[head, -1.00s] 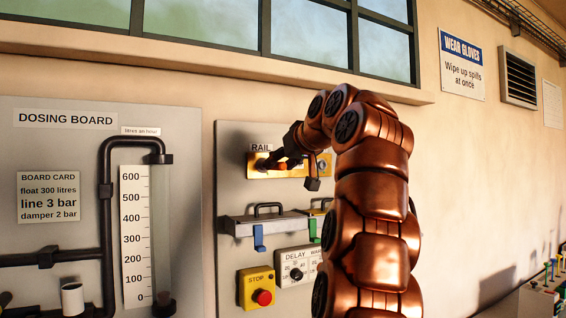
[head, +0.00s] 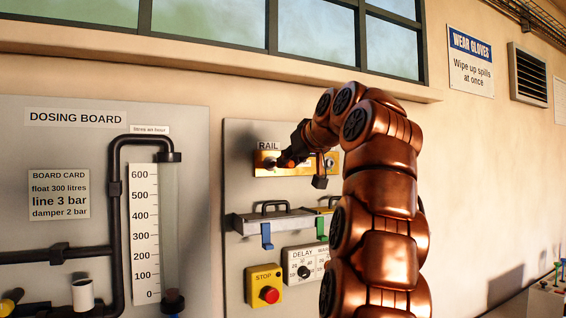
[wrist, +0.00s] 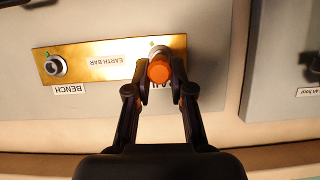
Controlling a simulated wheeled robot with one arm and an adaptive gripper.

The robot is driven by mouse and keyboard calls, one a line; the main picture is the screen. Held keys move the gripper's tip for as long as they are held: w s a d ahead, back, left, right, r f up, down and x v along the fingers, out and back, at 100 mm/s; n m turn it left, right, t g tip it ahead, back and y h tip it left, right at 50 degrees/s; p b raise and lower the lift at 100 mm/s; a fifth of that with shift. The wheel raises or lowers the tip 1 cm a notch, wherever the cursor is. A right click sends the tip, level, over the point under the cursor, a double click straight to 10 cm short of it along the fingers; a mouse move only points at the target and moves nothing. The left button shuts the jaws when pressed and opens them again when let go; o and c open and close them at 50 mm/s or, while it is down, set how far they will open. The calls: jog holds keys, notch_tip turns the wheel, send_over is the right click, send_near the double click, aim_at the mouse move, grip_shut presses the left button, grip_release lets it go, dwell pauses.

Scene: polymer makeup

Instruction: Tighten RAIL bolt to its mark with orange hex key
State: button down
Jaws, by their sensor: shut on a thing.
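The brass earth bar (head: 307,169) is fixed to the grey wall panel under the RAIL label. The RAIL bolt (head: 270,162) is at its left end. In the wrist view, which is upside down, the bar (wrist: 110,60) shows the RAIL bolt's grey rim (wrist: 160,52) with a small green mark beside it. The orange hex key (wrist: 160,71) is end-on in front of that bolt and hides most of it. My gripper (wrist: 159,88) is shut on the key. I cannot tell how deep the key sits. My gripper (head: 288,161) also shows at the bolt in the head view.
The BENCH bolt (wrist: 55,66) is at the bar's other end. Below the bar are a grey ledge with a handle (head: 268,222), a DELAY dial (head: 303,271) and a red STOP button (head: 269,294). The dosing board (head: 60,145) stands to the left.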

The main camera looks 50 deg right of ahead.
jog(key=shift+r, duration=0.1)
jog(key=shift+r+m+y+p, duration=0.1)
jog(key=shift+m+y+p, duration=0.2)
jog(key=shift+m+p, duration=0.4)
jog(key=shift+d+f+y, duration=0.1)
jog(key=shift+f+y, duration=0.1)
jog(key=shift+y, duration=0.1)
jog(key=shift+m+t+p, duration=0.3)
jog(key=shift+p, duration=0.05)
jog(key=shift+r, duration=0.15)
jog(key=shift+d+m+y+p, duration=0.1)
jog(key=shift+m+y+p, duration=0.4)
jog(key=shift+m+p, duration=0.35)
jog(key=shift+t, duration=0.3)
